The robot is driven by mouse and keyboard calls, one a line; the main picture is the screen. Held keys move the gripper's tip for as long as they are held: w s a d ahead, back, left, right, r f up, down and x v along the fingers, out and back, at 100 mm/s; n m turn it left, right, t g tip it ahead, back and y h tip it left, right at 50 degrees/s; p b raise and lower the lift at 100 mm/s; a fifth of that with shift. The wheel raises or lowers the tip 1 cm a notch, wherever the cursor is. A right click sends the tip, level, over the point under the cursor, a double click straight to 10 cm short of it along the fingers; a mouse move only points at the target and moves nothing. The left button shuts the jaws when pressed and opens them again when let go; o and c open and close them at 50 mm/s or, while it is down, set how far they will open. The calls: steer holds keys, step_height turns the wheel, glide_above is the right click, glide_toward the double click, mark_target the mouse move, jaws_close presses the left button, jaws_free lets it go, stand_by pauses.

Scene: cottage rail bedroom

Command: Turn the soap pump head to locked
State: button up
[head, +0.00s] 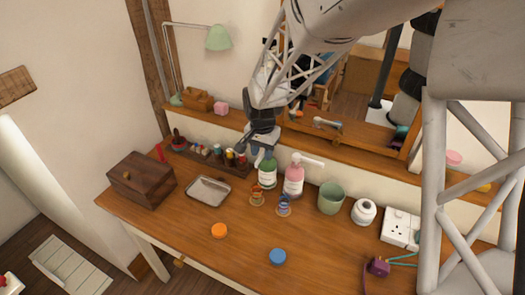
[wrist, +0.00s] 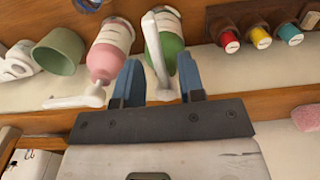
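Two soap bottles with white pump heads stand near the back of the table. The green bottle (head: 267,174) is on the left in the head view, and its pump head (wrist: 156,50) points toward the top of the wrist view. The pink bottle (head: 293,182) stands beside it, and its pump head (wrist: 80,100) points left in the wrist view. My gripper (wrist: 158,82) is above the green bottle, with its blue fingers apart on either side of that pump head. Whether the fingers touch it I cannot tell. Any lock marks are too small to see.
A green cup (head: 330,198) and a white jar (head: 365,211) stand right of the bottles. A rack of small coloured bottles (head: 214,157) and a metal tray (head: 208,191) are on the left. Two small coil-like items stand in front. The front middle table is mostly clear.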

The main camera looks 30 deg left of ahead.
jaws_close()
steer(key=shift+a, duration=0.1)
stand_by(0.4)
steer(key=w+a+m, duration=0.1)
steer(key=m, duration=0.5)
steer(key=w+a+m, duration=0.1)
steer(key=m, duration=0.5)
steer(key=w+a+m, duration=0.2)
steer(key=m, duration=0.4)
steer(key=shift+w, duration=0.1)
stand_by(0.5)
jaws_free()
steer(key=shift+r, duration=0.1)
